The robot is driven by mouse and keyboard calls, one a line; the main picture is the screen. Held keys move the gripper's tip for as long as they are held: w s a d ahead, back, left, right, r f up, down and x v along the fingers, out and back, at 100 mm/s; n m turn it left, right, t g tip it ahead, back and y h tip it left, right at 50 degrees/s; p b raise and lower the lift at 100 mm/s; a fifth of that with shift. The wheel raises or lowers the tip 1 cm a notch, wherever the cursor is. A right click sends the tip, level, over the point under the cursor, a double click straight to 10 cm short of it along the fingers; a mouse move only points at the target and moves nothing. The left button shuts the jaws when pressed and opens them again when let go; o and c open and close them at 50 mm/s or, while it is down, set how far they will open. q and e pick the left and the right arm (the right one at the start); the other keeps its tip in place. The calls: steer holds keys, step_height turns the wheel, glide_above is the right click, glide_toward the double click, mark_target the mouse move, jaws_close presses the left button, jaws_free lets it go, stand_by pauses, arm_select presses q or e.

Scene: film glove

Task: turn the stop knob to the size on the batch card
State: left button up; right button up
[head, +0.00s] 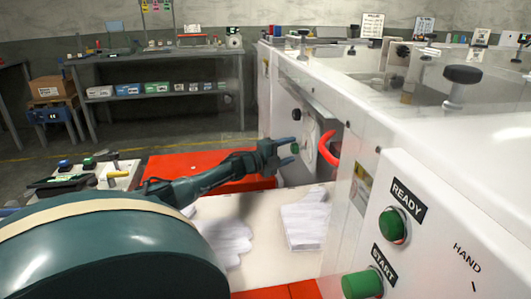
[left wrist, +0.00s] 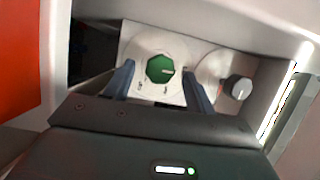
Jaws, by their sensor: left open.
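The green stop knob (left wrist: 160,69) sits on a pale dial plate (left wrist: 137,50) inside the machine's recess. Its light pointer mark points right in the left wrist view; the marks around it are too small to read. My left gripper (head: 289,151) is open. In the left wrist view its fingers (left wrist: 159,80) stand on either side of the knob, with gaps visible. I cannot tell which of the printed cards is the batch card, and none is legible. My right gripper is out of view.
A grey knob (left wrist: 237,87) sits right of the dial. A red curved handle (head: 329,148) is close beside my gripper. White gloves (head: 306,222) lie on the pale bed below. READY (head: 393,225) and START (head: 362,284) buttons are on the near panel.

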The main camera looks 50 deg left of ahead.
arm_select(q)
steer(key=s+p, duration=0.2)
steer(key=s, duration=0.7)
steer(key=shift+s+a, duration=0.4)
stand_by(0.4)
